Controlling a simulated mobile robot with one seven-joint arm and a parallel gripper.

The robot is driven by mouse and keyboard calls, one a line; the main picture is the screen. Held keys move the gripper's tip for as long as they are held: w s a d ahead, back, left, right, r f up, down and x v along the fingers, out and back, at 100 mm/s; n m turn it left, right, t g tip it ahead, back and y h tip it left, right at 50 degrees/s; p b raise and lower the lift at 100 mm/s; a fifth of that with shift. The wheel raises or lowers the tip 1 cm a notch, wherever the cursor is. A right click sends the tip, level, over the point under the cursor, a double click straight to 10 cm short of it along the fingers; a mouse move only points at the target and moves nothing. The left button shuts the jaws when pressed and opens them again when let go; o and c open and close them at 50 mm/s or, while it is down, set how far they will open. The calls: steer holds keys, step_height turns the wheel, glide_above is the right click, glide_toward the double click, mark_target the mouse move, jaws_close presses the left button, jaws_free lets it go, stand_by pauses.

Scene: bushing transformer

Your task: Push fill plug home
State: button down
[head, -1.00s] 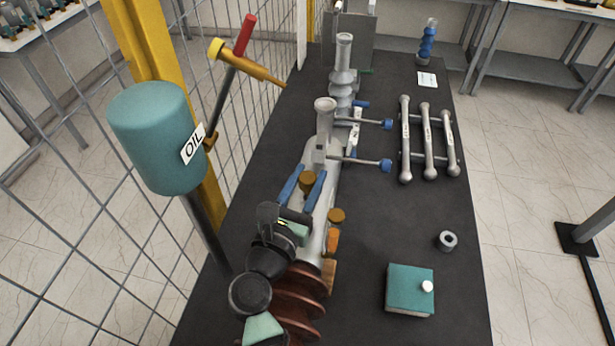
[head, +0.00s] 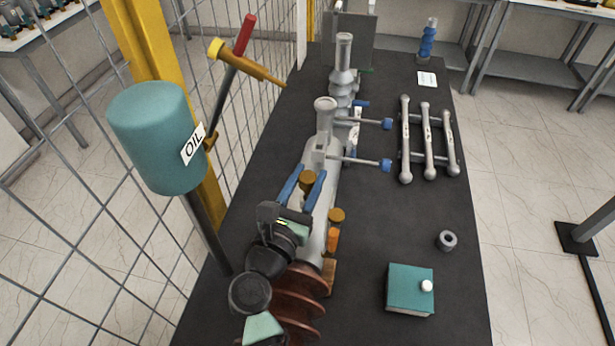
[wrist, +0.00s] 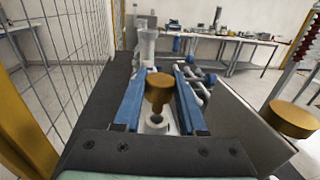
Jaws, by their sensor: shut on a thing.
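The brass-coloured fill plug (wrist: 159,88) sits between the two blue fingers of my gripper (wrist: 160,72) in the wrist view, its narrow stem pointing down at a pale round port (wrist: 156,124). How far the stem is inside the port cannot be told. In the head view the plug (head: 307,181) shows between the fingers of my gripper (head: 303,184), over the grey transformer body (head: 323,205). My gripper is shut on the plug.
A teal oil tank (head: 155,140) and a mesh fence are on the left. A teal box (head: 410,292), a grey ring (head: 446,240) and a rack of grey rods (head: 427,140) lie on the right. The dark tabletop between is clear.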

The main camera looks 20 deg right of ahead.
steer(key=shift+f+b, duration=0.95)
steer(key=shift+f, duration=0.1)
steer(key=shift+s+f, duration=0.1)
